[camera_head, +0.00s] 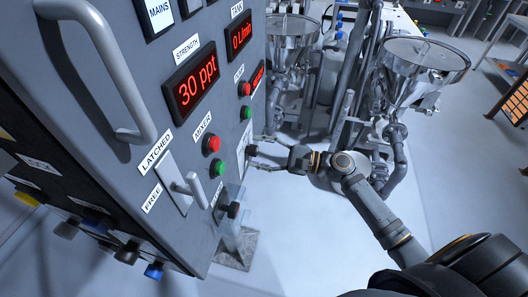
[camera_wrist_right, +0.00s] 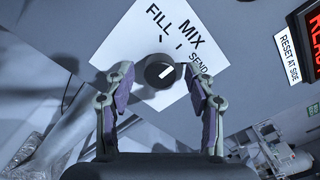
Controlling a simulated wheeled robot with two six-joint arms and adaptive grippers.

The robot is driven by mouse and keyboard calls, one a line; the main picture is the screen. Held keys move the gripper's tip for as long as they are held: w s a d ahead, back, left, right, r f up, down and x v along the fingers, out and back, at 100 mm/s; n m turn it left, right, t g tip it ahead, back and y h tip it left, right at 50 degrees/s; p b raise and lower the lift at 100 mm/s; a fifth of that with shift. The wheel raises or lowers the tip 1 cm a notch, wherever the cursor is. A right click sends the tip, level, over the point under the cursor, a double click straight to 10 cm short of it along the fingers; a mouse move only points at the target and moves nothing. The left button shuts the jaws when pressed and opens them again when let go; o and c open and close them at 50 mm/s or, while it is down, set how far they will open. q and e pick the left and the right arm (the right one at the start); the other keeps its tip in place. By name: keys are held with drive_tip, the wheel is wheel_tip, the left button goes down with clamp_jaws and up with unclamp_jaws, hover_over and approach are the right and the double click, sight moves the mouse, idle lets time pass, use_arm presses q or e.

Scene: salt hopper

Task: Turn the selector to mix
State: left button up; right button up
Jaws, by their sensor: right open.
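The selector is a round black knob (camera_wrist_right: 160,71) on a white plate (camera_wrist_right: 128,50) marked FILL, MIX and SEND. A white line on the knob slants up and to the right, on the SEND side of the plate; I cannot tell exactly which mark it meets. My right gripper (camera_wrist_right: 160,78) is open, its fingers on either side of the knob with gaps visible on both sides. In the head view my right gripper (camera_head: 256,160) is at the white plate (camera_head: 245,143) on the panel's side edge, and the knob is hard to make out. My left gripper is not in view.
Steel hoppers (camera_head: 420,75) stand behind my right arm. Floor to the right is open.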

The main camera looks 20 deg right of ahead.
drive_tip(key=v, duration=0.7)
drive_tip(key=shift+s+d, duration=0.15)
drive_tip(key=shift+d, duration=0.05)
drive_tip(key=shift+f, duration=0.1)
